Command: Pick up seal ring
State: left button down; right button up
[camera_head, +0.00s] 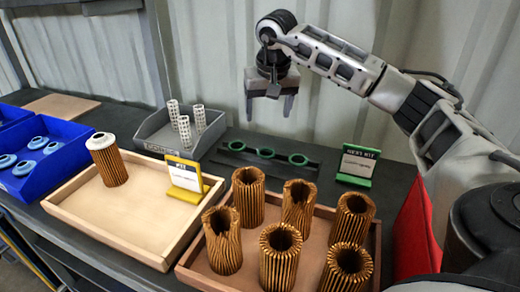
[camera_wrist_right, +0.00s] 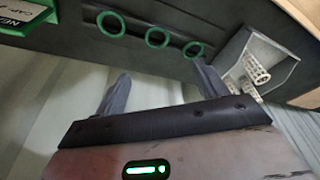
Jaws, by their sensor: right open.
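Three green seal rings stand in a row on a dark strip at the back of the bench: a left one (camera_head: 236,145), a middle one (camera_head: 265,153) and a right one (camera_head: 298,160). In the right wrist view the rings (camera_wrist_right: 158,37) line the top, beyond the fingertips. My right gripper (camera_head: 269,110) hangs above and behind the row, fingers pointing down. It is open and empty, apart from the rings. It also shows in the right wrist view (camera_wrist_right: 163,76). My left gripper is not in view.
A wooden tray (camera_head: 187,277) holds several brown pleated cartridges in front. Another tray (camera_head: 130,242) holds one capped cartridge (camera_head: 108,162) and a yellow sign (camera_head: 185,180). A grey bin (camera_head: 158,122) with white perforated tubes, a green sign (camera_head: 357,165) and a blue bin (camera_head: 70,158) stand nearby.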

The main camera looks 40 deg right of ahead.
send_over(266, 158)
jog(key=x, duration=0.4)
jog(key=s+x, duration=0.1)
jog(key=x, duration=0.1)
jog(key=shift+a+f, duration=0.1)
jog(key=shift+f, duration=0.45)
jog(key=shift+s+x, duration=0.15)
jog(key=shift+x, duration=1.2)
jog(key=shift+s+x, duration=0.15)
jog(key=shift+x, duration=1.2)
jog(key=c, duration=1)
